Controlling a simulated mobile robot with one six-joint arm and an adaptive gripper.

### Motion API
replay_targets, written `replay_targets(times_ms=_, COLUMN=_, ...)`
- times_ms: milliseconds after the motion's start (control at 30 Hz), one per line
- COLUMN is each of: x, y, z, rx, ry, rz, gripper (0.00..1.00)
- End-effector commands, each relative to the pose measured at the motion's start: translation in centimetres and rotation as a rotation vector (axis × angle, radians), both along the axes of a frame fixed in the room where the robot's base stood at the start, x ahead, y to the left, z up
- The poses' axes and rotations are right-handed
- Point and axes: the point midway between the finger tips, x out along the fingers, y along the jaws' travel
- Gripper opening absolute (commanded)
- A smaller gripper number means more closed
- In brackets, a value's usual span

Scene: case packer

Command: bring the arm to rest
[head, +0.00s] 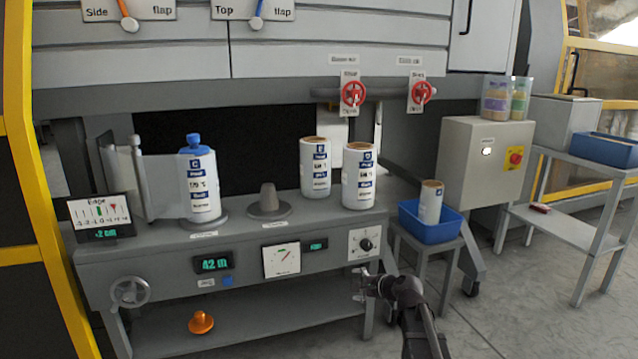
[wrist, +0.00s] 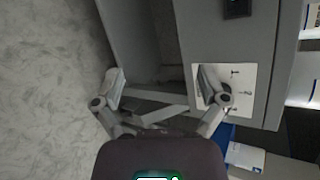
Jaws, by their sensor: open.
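My gripper (head: 362,285) is in front of the right end of the grey machine bench, just below the panel with the black knob (head: 366,245). It is open and empty. In the wrist view the two fingers of my gripper (wrist: 164,88) are spread apart with nothing between them. The white knob panel (wrist: 236,84) lies behind the right finger. My arm reaches in from the bottom of the head view.
A blue bin (head: 432,224) with a white canister stands on a small stand right of the bench. Two white canisters (head: 315,168) (head: 359,176) and a blue-capped bottle (head: 200,182) stand on the bench (head: 130,262). The floor at right (head: 540,310) is clear.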

Motion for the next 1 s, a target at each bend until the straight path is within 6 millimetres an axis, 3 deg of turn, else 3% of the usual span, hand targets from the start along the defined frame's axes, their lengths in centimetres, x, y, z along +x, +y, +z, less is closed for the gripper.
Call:
replay_targets(times_ms=33, x=-2.1, y=0.5, z=0.7, rx=-0.087, ry=0.002, rz=0.062, gripper=0.92)
replay_targets(times_ms=233, x=-8.8, y=0.8, z=-0.2, rx=-0.443, ry=0.028, rz=0.338, gripper=0.92)
replay_targets(times_ms=500, x=-17.5, y=-1.4, z=-0.1, rx=-0.838, ry=0.117, rz=0.711, gripper=0.92)
replay_targets(times_ms=700, x=-21.5, y=-3.2, z=0.4, rx=-0.991, ry=0.184, rz=0.891, gripper=0.92)
replay_targets(times_ms=1000, x=-25.9, y=-5.5, z=2.0, rx=-1.131, ry=0.275, rz=1.085, gripper=0.92)
